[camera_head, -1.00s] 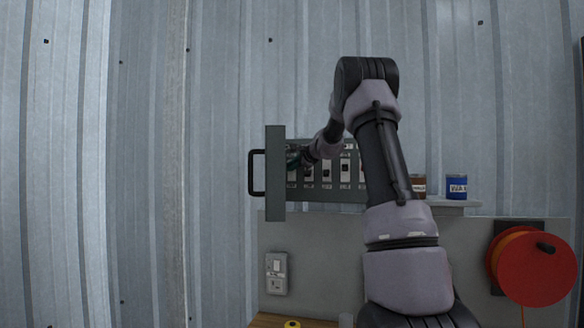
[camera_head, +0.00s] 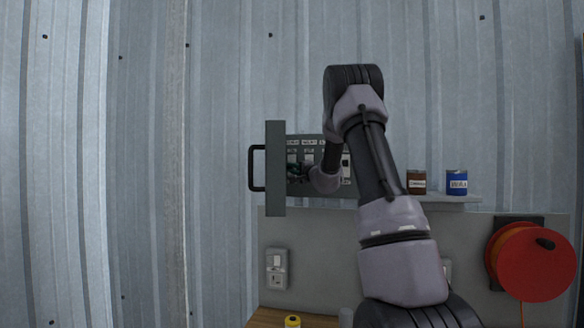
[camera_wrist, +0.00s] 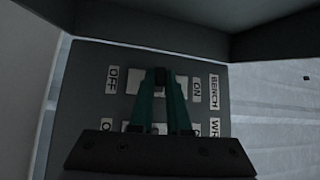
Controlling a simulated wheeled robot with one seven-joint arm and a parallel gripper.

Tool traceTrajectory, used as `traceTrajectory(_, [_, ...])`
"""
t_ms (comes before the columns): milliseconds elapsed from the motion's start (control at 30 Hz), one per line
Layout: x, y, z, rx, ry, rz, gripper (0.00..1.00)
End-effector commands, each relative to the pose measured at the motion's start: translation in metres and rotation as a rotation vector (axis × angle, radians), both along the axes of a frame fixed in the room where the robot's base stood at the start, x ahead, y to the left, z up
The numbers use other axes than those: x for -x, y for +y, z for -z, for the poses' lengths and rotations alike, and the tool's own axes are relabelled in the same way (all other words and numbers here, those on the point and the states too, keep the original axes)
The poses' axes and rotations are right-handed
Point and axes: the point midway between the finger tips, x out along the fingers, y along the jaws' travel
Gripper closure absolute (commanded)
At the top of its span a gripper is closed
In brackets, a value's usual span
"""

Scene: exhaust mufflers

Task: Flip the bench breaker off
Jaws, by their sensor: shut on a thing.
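The breaker panel (camera_head: 305,142) is a dark grey box on the wall with a row of labelled switches. In the wrist view the bench breaker's row shows its BENCH label (camera_wrist: 213,91), an ON label (camera_wrist: 197,88) and an OFF label (camera_wrist: 113,80). My gripper (camera_wrist: 162,80) has its teal fingers closed around the small dark bench breaker lever (camera_wrist: 160,74). The fingers hide much of the lever, so I cannot tell its exact position. In the head view my gripper (camera_head: 294,171) is at the panel's left end, partly hidden by my arm.
The panel's open door (camera_head: 275,185) with a black handle (camera_head: 256,168) stands at its left. A brown can (camera_head: 416,182) and a blue can (camera_head: 457,183) sit on a shelf. A red reel (camera_head: 535,262) and a wall outlet (camera_head: 276,269) are lower down.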

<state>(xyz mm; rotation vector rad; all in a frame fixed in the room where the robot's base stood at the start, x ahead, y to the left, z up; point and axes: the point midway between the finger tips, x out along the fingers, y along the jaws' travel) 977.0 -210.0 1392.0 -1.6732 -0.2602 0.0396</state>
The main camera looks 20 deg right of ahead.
Motion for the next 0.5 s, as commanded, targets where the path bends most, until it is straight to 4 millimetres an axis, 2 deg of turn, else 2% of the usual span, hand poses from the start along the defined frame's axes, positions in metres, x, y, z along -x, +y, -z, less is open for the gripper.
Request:
traceTrajectory(33, [-0.0008,-0.0004,0.0059,0.02,-0.025,-0.001,1.0])
traceTrajectory(500, [-0.0037,-0.0027,0.0152,0.166,-0.234,0.0,1.0])
